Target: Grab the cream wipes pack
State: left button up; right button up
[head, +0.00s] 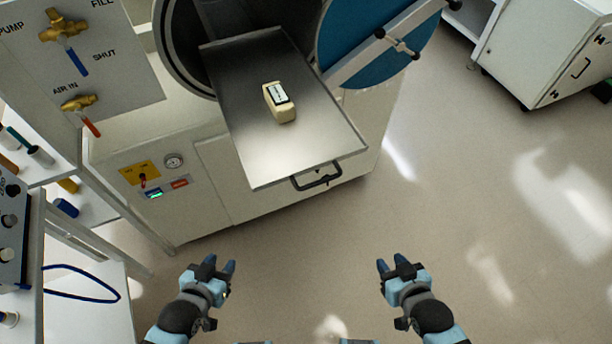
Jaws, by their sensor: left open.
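The cream wipes pack (281,109) lies on the metal tray (269,161), a little above its middle in the head view. It is a small cream block with a dark-edged pale label on top. The tray sticks out of the round chamber opening. My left gripper (217,266) is open and empty, below the tray and to the left, well apart from the pack. My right gripper (392,264) is below the tray and to the right, also far from the pack. Its fingers look spread, with nothing between them.
A dark handle (317,178) is on the tray's front edge. The round blue door (358,45) stands open at the right of the chamber. A valve panel (100,60) and a shelf with a blue cable (82,290) are at the left.

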aim_at(278, 101)
jog(key=u, duration=0.3)
jog(key=l+u, duration=0.25)
jog(key=u, duration=0.15)
jog(key=l+u, duration=0.25)
jog(key=u, duration=0.15)
jog(key=l+u, duration=0.2)
jog(key=u, duration=0.2)
jog(key=k+l+u, duration=0.15)
jog(key=l, duration=0.2)
jog(key=k+l+u, duration=0.1)
jog(key=l, duration=0.25)
jog(key=k+l+u, duration=0.15)
jog(key=l, duration=0.15)
jog(key=k+l, duration=0.1)
jog(key=l, duration=0.15)
jog(key=k+l, duration=0.1)
jog(key=l, duration=0.15)
jog(key=i+j, duration=0.1)
jog(key=i, duration=0.3)
